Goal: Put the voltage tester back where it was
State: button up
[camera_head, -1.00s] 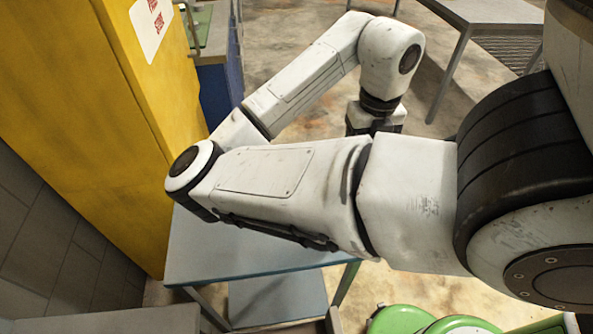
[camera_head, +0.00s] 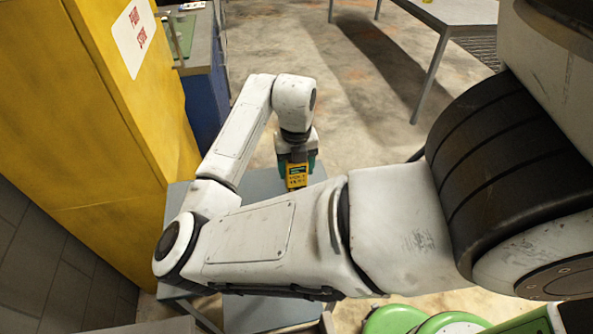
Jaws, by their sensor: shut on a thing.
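A yellow voltage tester (camera_head: 296,176) with a dark label shows at the end of my arm, near the middle of the picture. My gripper (camera_head: 296,164), with green finger parts, is shut on it. The tester hangs over or close to the far right part of a grey-blue table (camera_head: 262,185); I cannot tell whether it touches the top. My forearm hides much of the table and what may lie behind it.
A yellow cabinet (camera_head: 95,110) stands close on the left of the table. Behind it is a blue workbench (camera_head: 203,105). Another grey table (camera_head: 455,12) stands at the far right. Green round stools (camera_head: 395,320) are at the front. The floor behind my arm is clear.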

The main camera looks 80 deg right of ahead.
jog(key=shift+s+f, duration=0.1)
jog(key=shift+f, duration=1)
jog(key=shift+f, duration=0.15)
jog(key=o, duration=1.3)
notch_tip(320, 180, up, 12)
jog(key=shift+r+b, duration=0.2)
jog(key=shift+b, duration=0.55)
